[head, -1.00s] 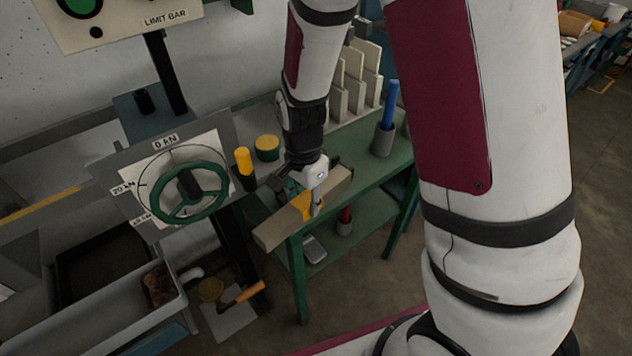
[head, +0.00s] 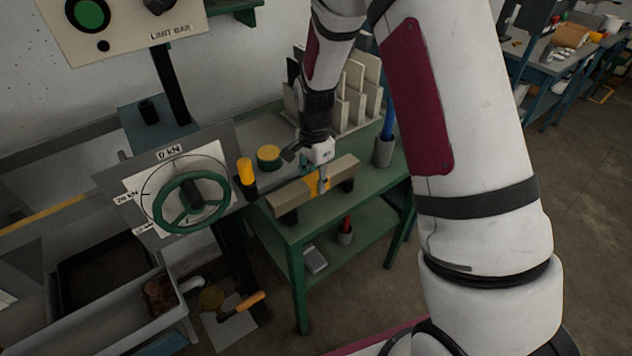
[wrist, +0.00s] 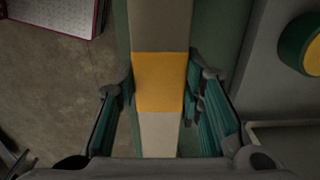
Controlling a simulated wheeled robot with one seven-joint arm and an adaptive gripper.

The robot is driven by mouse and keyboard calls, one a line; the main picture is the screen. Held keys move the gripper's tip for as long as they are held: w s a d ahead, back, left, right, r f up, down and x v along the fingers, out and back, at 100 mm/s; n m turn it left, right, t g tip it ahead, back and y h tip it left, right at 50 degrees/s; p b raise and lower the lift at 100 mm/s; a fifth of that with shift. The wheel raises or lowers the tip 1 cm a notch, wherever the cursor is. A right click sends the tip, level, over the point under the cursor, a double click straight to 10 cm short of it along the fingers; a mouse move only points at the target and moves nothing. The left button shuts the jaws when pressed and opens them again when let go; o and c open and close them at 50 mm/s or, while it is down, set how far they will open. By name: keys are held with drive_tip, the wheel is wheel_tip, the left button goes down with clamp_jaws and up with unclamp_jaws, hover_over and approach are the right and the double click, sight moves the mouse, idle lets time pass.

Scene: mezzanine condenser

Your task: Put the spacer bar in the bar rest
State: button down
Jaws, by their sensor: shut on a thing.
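The spacer bar (head: 340,169) is a long tan bar with a yellow band round its middle. My gripper (head: 318,182) is shut on it at the yellow band. In the wrist view the bar (wrist: 159,84) runs up the picture between the teal finger pads of my gripper (wrist: 160,100). The bar rest (head: 288,216) shows as dark supports under the bar's two ends, on the green table. The bar lies level along the rest, at or just above it; I cannot tell whether it touches. My fingers hide part of its middle.
The green table (head: 330,208) has a yellow-topped round tin (head: 269,157) behind the bar and a rack of pale slabs (head: 354,85) at the back. A grey cup (head: 384,152) with a blue rod stands right. A green handwheel (head: 192,203) is at left.

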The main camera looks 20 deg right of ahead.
sight(316, 182)
drive_tip(key=shift+w+d, duration=0.2)
drive_tip(key=shift+w, duration=0.25)
drive_tip(key=shift+w+d, duration=0.2)
drive_tip(key=shift+w, duration=0.25)
drive_tip(key=shift+w+d+f, duration=0.15)
drive_tip(key=shift+w+f, duration=0.05)
drive_tip(key=shift+f, duration=0.05)
drive_tip(key=shift+f+p, duration=0.4)
drive_tip(key=shift+f, duration=1.2)
drive_tip(key=c, duration=1.1)
unclamp_jaws()
drive_tip(key=shift+f, duration=0.15)
